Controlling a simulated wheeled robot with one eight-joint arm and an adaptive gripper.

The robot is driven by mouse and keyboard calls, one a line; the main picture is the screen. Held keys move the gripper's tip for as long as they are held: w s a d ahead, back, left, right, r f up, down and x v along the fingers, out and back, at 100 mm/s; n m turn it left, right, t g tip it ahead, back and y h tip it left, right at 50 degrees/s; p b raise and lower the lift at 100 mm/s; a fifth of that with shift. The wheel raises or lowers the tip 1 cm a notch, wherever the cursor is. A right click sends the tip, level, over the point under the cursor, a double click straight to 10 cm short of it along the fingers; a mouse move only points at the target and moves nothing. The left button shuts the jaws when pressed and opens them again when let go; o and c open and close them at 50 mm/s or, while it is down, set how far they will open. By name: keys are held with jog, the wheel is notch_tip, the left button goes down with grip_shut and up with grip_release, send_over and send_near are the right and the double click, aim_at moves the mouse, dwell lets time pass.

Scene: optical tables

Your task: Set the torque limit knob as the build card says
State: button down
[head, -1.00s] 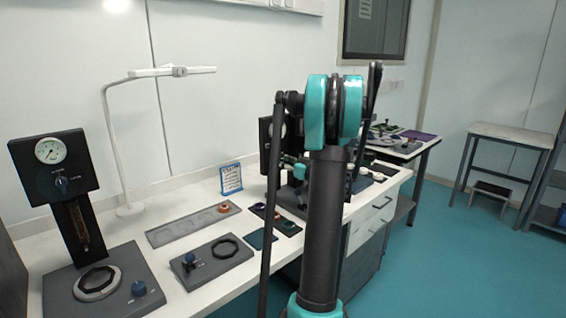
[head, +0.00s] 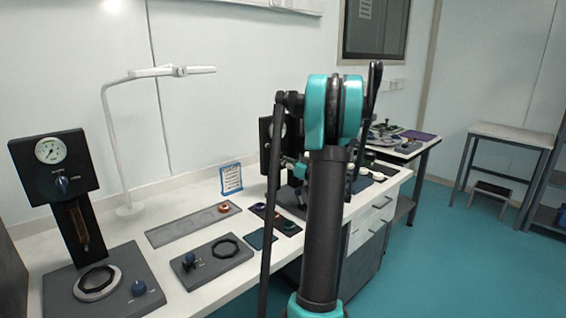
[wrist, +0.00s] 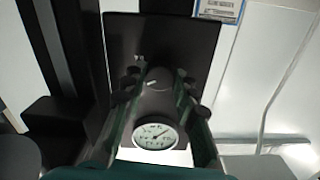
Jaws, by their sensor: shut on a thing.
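In the wrist view, my gripper (wrist: 160,83) has its fingers on either side of a dark round knob (wrist: 157,77) and is shut on it. The knob has a short white pointer mark and sits on a dark panel (wrist: 190,40) beside a round white gauge (wrist: 155,135). Any label by the knob is unreadable, so I cannot confirm its name. In the head view my arm mostly hides this panel (head: 265,150) and the gripper. The build card (head: 231,178), white with a blue border, stands on the bench; its text is too small to read.
A similar gauge stand (head: 52,170) with knobs is at the left. A lamp (head: 125,140), a grey tray (head: 190,225), a dark fixture with a ring (head: 213,260) and a small mat with coloured rings (head: 265,212) occupy the bench.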

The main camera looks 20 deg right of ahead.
jog(key=m, duration=1.1)
dwell(0.6)
jog(key=c, duration=1.2)
grip_release()
jog(key=v, duration=1.2)
